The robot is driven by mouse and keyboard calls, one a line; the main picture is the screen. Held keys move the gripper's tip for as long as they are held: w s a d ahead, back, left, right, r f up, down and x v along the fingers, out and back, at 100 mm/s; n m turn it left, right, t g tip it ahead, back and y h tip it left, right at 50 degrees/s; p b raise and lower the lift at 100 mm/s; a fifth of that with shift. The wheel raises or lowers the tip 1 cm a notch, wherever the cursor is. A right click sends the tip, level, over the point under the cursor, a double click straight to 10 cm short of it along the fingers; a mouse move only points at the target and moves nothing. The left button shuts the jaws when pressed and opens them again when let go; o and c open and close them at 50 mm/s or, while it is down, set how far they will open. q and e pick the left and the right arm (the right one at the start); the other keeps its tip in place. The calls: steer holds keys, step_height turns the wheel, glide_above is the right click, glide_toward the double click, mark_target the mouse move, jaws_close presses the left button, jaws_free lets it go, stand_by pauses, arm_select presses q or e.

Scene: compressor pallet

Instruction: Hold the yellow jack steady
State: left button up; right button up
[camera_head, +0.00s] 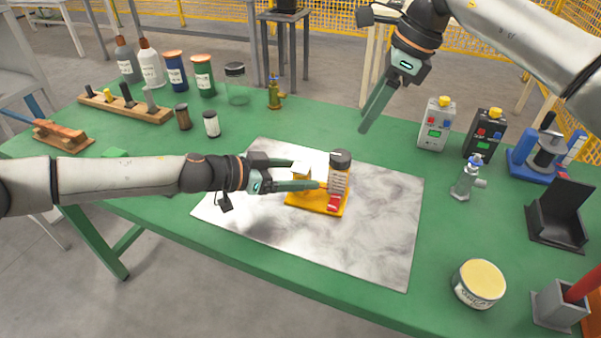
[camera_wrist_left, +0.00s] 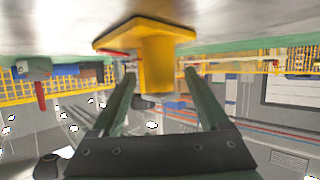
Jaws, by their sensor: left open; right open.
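The yellow jack (camera_head: 318,205) stands on a pale marbled sheet (camera_head: 385,225) in the middle of the table. My right gripper (camera_head: 366,126) is open and empty, above the table behind the sheet.
Bottles (camera_head: 203,76), jars and a wooden rack (camera_head: 125,108) stand at the back left. A round tin (camera_head: 479,283) sits near the front right edge.

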arm_select(q)
steer(key=shift+w+d+f, duration=0.15)
steer(key=shift+w+d, duration=0.05)
steer(key=shift+d, duration=0.15)
jaws_close()
stand_by(0.5)
stand_by(0.8)
